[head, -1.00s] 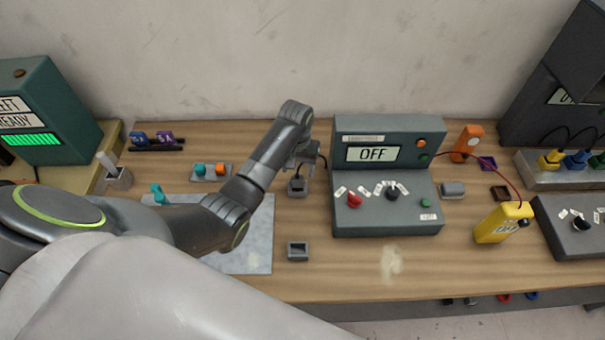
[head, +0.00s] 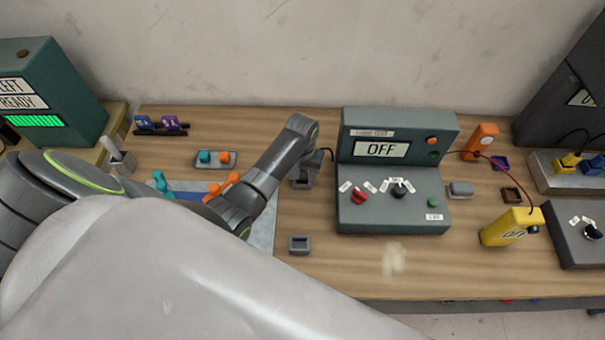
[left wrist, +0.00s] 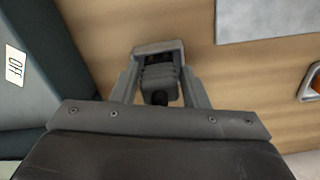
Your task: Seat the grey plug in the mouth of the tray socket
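My left gripper (left wrist: 160,72) is pointed down at a small grey socket (head: 303,183), left of the test box. In the left wrist view its two fingers lie against either side of a grey plug (left wrist: 158,84) with a dark cable end. The grey rim of the socket (left wrist: 157,47) shows just beyond the plug. The plug is at the mouth; how deep it sits I cannot tell. In the head view my wrist hides the plug. A second grey socket (head: 299,244) stands empty nearer the front edge. My right gripper is not in view.
The green test box (head: 388,214), reading OFF, stands close to the right of the gripper. A yellow meter (head: 510,227) is farther right. A grey mat (head: 262,237) with orange and teal pieces lies left, partly behind my arm. A small tray (head: 216,167) stands behind it.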

